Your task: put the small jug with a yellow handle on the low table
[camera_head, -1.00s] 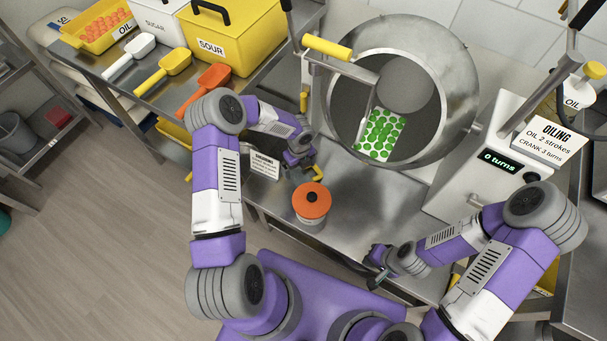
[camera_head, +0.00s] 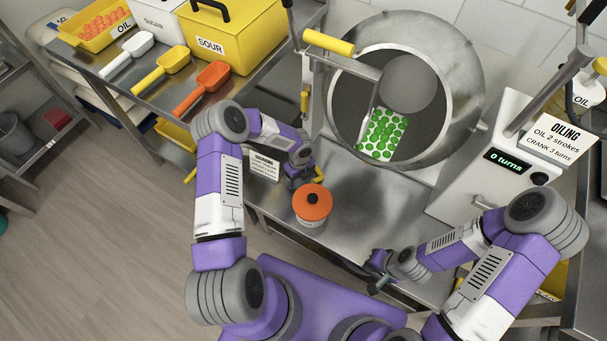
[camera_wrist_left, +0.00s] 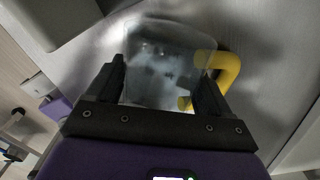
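The small jug (camera_wrist_left: 165,65) is clear, with a yellow handle (camera_wrist_left: 228,72) to its right in the left wrist view. My left gripper (camera_wrist_left: 160,98) has one finger on each side of the jug and appears closed on it. In the head view my left gripper (camera_head: 298,178) is over the left part of the steel table (camera_head: 365,205), just behind the orange-lidded pot. Only a bit of the yellow handle (camera_head: 320,174) shows there; the gripper hides the rest. Whether the jug touches the table is unclear. My right gripper (camera_head: 376,272) is empty near the table's front edge; its opening is unclear.
The orange-lidded pot (camera_head: 312,204) stands close in front of my left gripper. A steel drum (camera_head: 462,85) with green-dotted contents is behind. A sugaring sign (camera_head: 264,165) is left of the gripper. Scoops and bins fill the left table (camera_head: 125,88). The steel table's middle is clear.

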